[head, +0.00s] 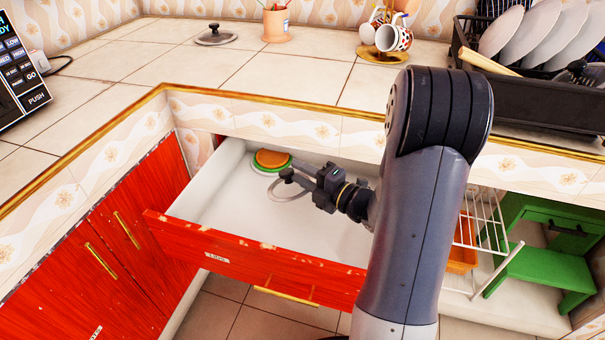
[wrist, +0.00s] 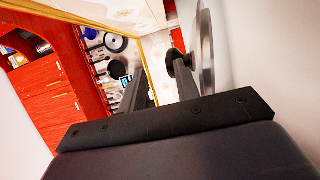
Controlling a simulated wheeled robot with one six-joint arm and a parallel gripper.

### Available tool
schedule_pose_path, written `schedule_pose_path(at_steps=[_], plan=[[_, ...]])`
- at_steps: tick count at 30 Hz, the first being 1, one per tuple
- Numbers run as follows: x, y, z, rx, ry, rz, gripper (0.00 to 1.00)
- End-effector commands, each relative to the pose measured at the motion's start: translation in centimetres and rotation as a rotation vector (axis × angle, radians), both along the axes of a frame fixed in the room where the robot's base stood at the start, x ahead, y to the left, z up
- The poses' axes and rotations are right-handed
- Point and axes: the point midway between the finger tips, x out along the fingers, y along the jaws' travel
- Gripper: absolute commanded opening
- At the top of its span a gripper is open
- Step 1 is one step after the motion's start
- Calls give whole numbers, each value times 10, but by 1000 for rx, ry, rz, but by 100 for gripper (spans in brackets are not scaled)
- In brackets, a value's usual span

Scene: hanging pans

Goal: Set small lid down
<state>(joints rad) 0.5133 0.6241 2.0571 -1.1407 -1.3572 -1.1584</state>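A small glass lid (head: 291,196) with a dark knob is inside the open drawer, close to its white floor; its contact with the floor is hard to tell. Beside it is a round orange and green lid (head: 271,160). My gripper (head: 301,178) is low in the drawer, reaching in from the right, with its tips by the glass lid's knob. In the wrist view the fingers are apart, with a clear gap between them. The glass lid (wrist: 207,55) appears edge-on at right there, its knob beside the right finger, partly overlapped by it.
The red-fronted drawer (head: 240,258) has white walls around the gripper. Another lid (head: 215,38) lies on the tiled counter (head: 270,70) above. A cup rack (head: 385,50) and a dish rack (head: 540,98) stand on the counter. A green stool (head: 550,260) is at lower right.

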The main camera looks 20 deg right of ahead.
Motion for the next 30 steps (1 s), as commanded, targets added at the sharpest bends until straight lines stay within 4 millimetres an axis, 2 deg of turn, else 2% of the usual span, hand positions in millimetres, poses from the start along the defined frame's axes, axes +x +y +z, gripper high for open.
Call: schedule_pose_path(at_steps=[1,11,25,30], plan=[[0,0,0,1,-1,0,26],[0,0,1,0,-1,0,0],[0,0,2,0,-2,0,0],[0,0,17,0,-2,0,0]])
